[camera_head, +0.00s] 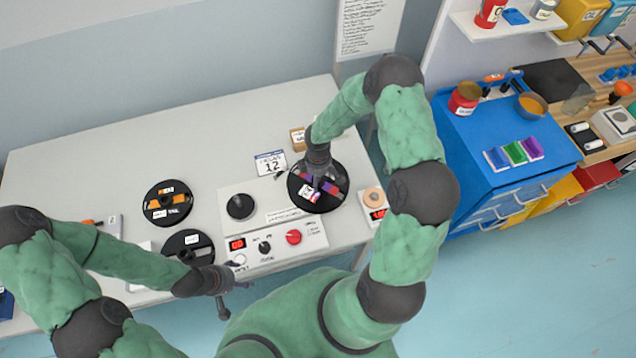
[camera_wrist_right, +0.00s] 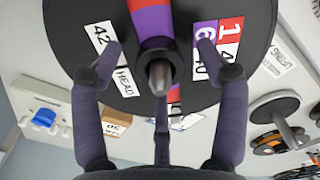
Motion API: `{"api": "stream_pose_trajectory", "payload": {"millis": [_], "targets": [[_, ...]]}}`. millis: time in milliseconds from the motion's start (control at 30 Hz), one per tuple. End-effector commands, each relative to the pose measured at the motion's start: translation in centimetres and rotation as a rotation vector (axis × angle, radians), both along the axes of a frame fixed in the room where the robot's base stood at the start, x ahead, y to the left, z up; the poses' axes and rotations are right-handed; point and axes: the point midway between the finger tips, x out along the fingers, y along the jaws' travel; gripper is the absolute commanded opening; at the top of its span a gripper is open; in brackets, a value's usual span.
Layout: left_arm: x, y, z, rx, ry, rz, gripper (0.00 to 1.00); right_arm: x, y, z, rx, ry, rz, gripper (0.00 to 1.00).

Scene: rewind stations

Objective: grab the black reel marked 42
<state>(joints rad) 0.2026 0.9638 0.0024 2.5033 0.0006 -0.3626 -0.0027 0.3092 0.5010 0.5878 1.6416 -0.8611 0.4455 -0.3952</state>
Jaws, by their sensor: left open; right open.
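The black reel marked 42 (camera_head: 336,201) sits at the right end of the white rewind station (camera_head: 270,214), with red and purple material showing between its flanges. In the right wrist view the reel (camera_wrist_right: 65,40) fills the upper middle, with a white "42 HEAD" label and a red and white numbered label. My right gripper (camera_head: 318,181) is right over the reel. Its fingers (camera_wrist_right: 163,75) are spread around the metal spindle tip at the hub; whether they touch the reel I cannot tell. My left gripper (camera_head: 222,292) is open and empty near the table's front edge.
A black reel with orange material (camera_head: 153,214) and another black reel (camera_head: 201,240), partly behind my left arm, lie left of the station. A dark hub (camera_head: 240,206) and red knob (camera_head: 293,237) are on the station.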

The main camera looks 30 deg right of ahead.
Motion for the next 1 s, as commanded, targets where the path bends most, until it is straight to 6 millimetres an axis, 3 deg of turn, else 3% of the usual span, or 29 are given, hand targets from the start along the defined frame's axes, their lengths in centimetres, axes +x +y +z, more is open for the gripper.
{"api": "stream_pose_trajectory", "payload": {"millis": [267, 533, 833, 1000], "targets": [[0.0, 0.0, 0.0, 0.000, 0.000, 0.000, 0.71, 0.0, 0.0, -0.3, 0.000, -0.001, 0.000, 0.74], [0.0, 0.0, 0.0, 0.000, 0.000, 0.000, 0.71, 0.0, 0.0, -0.3, 0.000, -0.001, 0.000, 0.01], [0.0, 0.0, 0.0, 0.000, 0.000, 0.000, 0.71, 0.1, -0.1, 0.0, -0.001, -0.003, -0.001, 0.00], [0.0, 0.0, 0.3, 0.000, 0.000, 0.000, 0.71, 0.2, -0.1, 2.1, -0.002, -0.007, -0.001, 0.00]]}}
